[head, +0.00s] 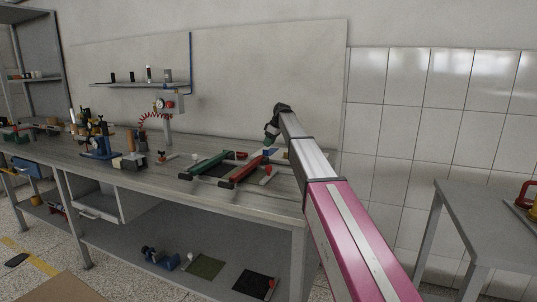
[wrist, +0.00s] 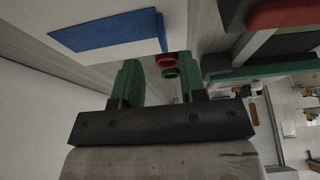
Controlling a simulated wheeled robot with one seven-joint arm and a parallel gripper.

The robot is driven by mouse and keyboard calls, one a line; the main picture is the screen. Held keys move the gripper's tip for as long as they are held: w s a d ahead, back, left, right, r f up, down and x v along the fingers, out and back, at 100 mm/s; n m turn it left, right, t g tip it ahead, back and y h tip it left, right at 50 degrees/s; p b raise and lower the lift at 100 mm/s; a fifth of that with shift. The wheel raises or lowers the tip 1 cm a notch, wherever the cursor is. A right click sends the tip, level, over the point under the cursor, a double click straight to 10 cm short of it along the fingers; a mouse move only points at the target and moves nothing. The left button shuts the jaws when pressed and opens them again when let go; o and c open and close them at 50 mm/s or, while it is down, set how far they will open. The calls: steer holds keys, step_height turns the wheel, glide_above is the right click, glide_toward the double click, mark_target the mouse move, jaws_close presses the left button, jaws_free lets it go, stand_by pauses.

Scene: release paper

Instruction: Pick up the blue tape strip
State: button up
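The blue tape strip (wrist: 112,28) shows in the wrist view as a flat blue band along a white sheet (wrist: 125,50), the release paper, at the upper left. In the head view a small blue patch (head: 270,152) on the bench below my gripper looks like the same strip. My gripper (wrist: 160,82) has two green fingers set apart, with nothing held between them. The strip lies beyond the fingertips and to the left, apart from them. In the head view my gripper (head: 271,136) hangs over the right end of the bench, its fingers small and dark.
A green-handled tool (head: 207,164) and a red-handled tool (head: 241,171) lie on the bench left of my gripper. A blue-based device (head: 97,145) stands farther left. The wall panel (head: 265,80) rises behind. A grey table (head: 480,212) stands at right.

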steer(key=x, duration=0.5)
steer(key=shift+s+a+f, duration=0.1)
steer(key=shift+s, duration=0.05)
jaws_close()
